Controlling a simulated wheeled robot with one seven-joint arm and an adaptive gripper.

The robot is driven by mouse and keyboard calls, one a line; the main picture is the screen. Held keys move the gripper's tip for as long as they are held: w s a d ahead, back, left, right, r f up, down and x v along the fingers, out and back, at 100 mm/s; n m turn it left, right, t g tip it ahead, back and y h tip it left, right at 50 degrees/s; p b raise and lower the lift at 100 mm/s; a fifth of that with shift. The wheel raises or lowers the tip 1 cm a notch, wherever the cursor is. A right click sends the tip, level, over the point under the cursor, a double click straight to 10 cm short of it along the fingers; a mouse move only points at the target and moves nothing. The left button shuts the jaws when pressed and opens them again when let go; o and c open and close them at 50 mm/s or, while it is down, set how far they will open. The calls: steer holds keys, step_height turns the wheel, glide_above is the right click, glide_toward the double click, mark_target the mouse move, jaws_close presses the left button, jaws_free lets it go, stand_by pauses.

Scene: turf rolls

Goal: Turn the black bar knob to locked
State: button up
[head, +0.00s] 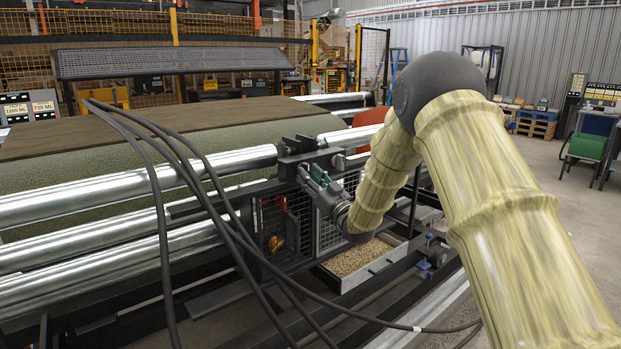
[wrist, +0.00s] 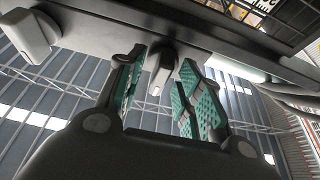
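My gripper (head: 318,178) reaches a dark housing (head: 312,160) at the end of the rollers in the head view. In the wrist view my gripper (wrist: 162,88) is open, with one green-padded finger on each side of a small bar knob (wrist: 161,66). The knob looks dark grey with a paler face and sticks out from the housing's dark plate (wrist: 110,22). I see gaps between it and both fingers. A second, lighter grey knob (wrist: 32,36) is on the same plate at upper left. The head view does not show the knobs clearly, and no lock marking is legible.
Long metal rollers (head: 130,183) and a green turf roll (head: 120,170) lie left of my gripper. Black cables (head: 161,200) hang in front. Mesh guards (head: 290,225) and a tray of pellets (head: 360,258) are below. Open floor lies at the right.

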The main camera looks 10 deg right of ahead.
steer(key=v, duration=1.2)
stand_by(0.3)
steer(key=s+a+f+m+g+h+p, duration=0.1)
steer(key=s+f+m+g+h+p, duration=0.2)
steer(key=f, duration=0.7)
steer(key=s+f+m+g+h+p, duration=0.15)
steer(key=s+f, duration=0.25)
steer(key=f, duration=0.6)
steer(key=s+f+g+h+p, duration=0.25)
steer(key=s+f+g, duration=0.25)
steer(key=s+f, duration=0.85)
steer(key=s+f+g+h+p, duration=0.1)
steer(key=s+f+g, duration=0.1)
steer(key=s, duration=1)
steer(key=s+a+f+m+g+h+p, duration=0.1)
steer(key=s+g, duration=0.4)
steer(key=s, duration=0.7)
steer(key=s+f+g+p, duration=0.2)
steer(key=s+f+g, duration=0.1)
steer(key=s, duration=1)
steer(key=shift+a+f+g+h+p, duration=0.3)
steer(key=shift+f+g+h, duration=0.1)
steer(key=shift+f, duration=0.5)
steer(key=shift+s, duration=0.1)
